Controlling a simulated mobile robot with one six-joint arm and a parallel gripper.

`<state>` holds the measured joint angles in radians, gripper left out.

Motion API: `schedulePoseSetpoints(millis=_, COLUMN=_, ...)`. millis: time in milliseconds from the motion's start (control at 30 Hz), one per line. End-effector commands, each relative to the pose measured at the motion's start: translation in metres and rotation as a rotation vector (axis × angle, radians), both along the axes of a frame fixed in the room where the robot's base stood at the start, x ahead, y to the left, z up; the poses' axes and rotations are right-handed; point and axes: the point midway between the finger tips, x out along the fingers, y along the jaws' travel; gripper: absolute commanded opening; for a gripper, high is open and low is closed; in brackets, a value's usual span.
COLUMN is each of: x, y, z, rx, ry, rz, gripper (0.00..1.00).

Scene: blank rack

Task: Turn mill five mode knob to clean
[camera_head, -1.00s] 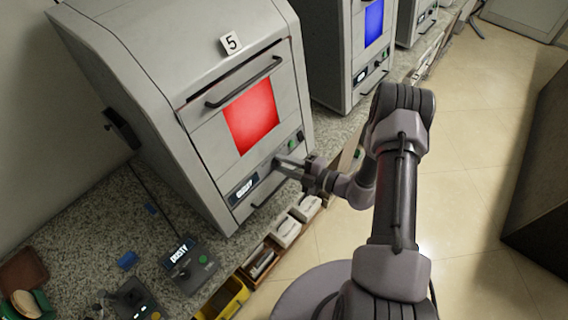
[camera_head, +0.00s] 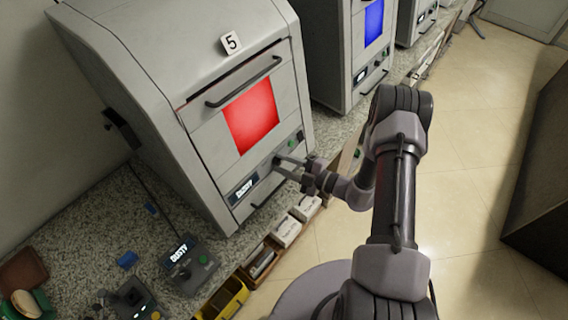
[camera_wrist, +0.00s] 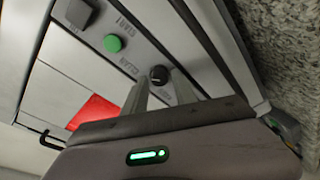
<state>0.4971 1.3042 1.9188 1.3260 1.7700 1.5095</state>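Mill five (camera_head: 180,90) is a grey cabinet marked 5 with a red-lit window. Its small display (camera_head: 243,187) appears to read DUSTY. The mode knob (camera_wrist: 159,75) is a small round black knob with a light mark on the front panel, near printed labels too blurred to read fully. My gripper (camera_head: 283,166) is in front of the panel. In the wrist view its two fingers (camera_wrist: 158,85) are apart, one on each side of the knob, with visible gaps. I cannot tell how far the tips are from the panel.
A green button (camera_wrist: 112,43) and a dark square button (camera_wrist: 75,14) sit on the same panel. A bar handle (camera_head: 243,82) crosses the door above. Small white boxes (camera_head: 286,231), a yellow bin (camera_head: 222,300) and a control box (camera_head: 190,268) stand below along the counter.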

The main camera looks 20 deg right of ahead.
Motion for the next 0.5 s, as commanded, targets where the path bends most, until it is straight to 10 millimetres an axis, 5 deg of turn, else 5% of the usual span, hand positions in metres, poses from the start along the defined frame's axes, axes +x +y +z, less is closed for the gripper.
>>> schedulePoseSetpoints(millis=500, x=-0.0018, y=-0.0021, z=0.0004, rx=-0.001, ry=0.000, rz=-0.001, gripper=0.46)
